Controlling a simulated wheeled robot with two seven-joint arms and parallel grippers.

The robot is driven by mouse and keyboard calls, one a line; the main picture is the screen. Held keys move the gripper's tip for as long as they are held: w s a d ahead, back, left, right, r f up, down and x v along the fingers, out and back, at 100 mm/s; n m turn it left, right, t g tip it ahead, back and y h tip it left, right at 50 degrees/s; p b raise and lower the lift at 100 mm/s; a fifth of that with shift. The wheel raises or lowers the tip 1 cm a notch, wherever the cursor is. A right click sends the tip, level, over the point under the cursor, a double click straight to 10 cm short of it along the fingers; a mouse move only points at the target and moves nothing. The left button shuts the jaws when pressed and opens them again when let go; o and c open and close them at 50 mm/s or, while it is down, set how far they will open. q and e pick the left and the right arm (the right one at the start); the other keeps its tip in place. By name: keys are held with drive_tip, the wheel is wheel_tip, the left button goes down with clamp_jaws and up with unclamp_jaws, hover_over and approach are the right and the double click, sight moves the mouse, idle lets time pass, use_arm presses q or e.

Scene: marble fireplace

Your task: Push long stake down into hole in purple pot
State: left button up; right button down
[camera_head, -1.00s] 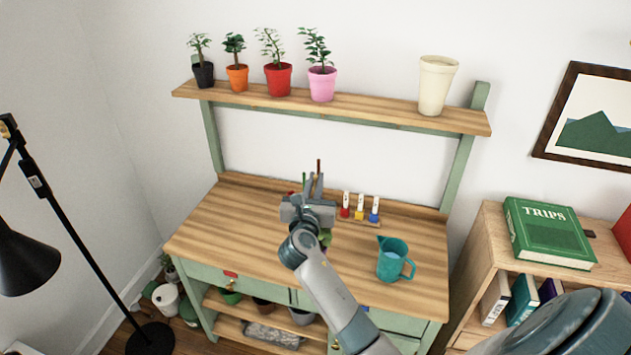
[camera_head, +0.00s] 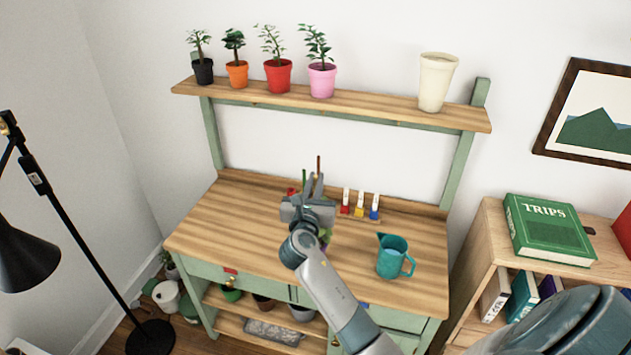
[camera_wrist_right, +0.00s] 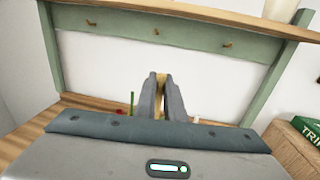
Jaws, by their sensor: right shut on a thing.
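My right gripper (camera_head: 315,183) is above the potting bench, fingers up, shut on a thin brown stake (camera_head: 318,164) whose tip sticks out above them. In the right wrist view a narrow tan strip of the stake (camera_wrist_right: 161,84) shows between the fingers (camera_wrist_right: 161,98). A thinner green stick (camera_head: 304,178) stands just left of the fingers; it also shows in the wrist view (camera_wrist_right: 132,103). My left gripper is not in view.
Red, yellow and blue labelled markers (camera_head: 360,205) stand right of the gripper, and a teal jug (camera_head: 393,257) is nearer the bench's right end. Several potted plants and a cream pot (camera_head: 436,82) stand on the shelf (camera_head: 380,113) above. The bench's left side is clear.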

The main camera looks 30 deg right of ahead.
drive_tip(key=shift+f+b, duration=0.45)
drive_tip(key=shift+f, duration=1.3)
idle(0.9)
drive_tip(key=c, duration=1.8)
unclamp_jaws()
drive_tip(key=shift+o, duration=0.2)
drive_tip(key=b+v, duration=0.5)
drive_tip(key=v, duration=1.2)
drive_tip(key=shift+a, duration=0.1)
